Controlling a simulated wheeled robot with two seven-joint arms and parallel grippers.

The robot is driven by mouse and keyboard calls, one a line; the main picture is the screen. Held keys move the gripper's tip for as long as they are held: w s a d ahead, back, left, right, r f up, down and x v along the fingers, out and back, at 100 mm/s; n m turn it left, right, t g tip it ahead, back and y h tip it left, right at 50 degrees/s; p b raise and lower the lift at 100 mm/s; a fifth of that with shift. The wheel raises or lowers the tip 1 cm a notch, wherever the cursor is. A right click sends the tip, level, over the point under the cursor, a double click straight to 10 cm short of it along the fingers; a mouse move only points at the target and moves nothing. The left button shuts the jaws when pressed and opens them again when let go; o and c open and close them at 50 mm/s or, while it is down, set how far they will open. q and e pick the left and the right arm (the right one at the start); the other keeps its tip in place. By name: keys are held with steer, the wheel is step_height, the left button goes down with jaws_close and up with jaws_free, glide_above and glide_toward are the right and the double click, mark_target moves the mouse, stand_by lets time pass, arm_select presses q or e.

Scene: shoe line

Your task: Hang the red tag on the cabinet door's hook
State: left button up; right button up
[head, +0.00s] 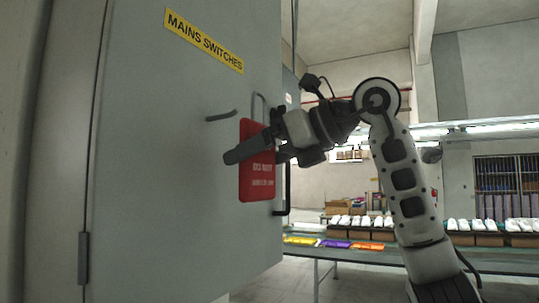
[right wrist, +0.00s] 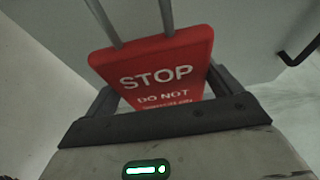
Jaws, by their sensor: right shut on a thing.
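The red tag (head: 259,187) is upright in front of the grey cabinet door (head: 180,200), with a grey wire loop (head: 259,98) rising from its top. My right gripper (head: 246,150) is shut on the tag's upper part, one dark finger crossing its front. In the right wrist view the tag (right wrist: 155,70) sits between the two fingers, its STOP lettering facing the camera and the loop's two legs rising above it. The dark hook (head: 221,116) sticks out of the door, left of the loop in the picture. The loop and hook look apart; their depth gap is unclear. My left gripper is not in view.
A yellow MAINS SWITCHES label (head: 204,40) is above the hook. A dark door handle (head: 287,190) stands at the door's right edge, close behind the tag. A bench (head: 390,256) with shoes and coloured trays is further back.

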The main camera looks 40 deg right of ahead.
mark_target(206, 175)
steer(key=shift+w+a+f, duration=0.1)
steer(key=shift+w+a, duration=0.35)
steer(key=shift+w, duration=0.55)
steer(key=shift+w+a+f, duration=0.1)
steer(key=shift+w+a, duration=0.3)
steer(key=shift+w, duration=0.65)
steer(key=shift+w+a+f, duration=0.1)
steer(key=shift+w+a, duration=0.35)
steer(key=shift+w, duration=0.55)
steer(key=shift+w+a+f, duration=0.25)
steer(key=shift+w+f, duration=0.3)
steer(key=shift+w, duration=0.05)
steer(key=o, duration=0.7)
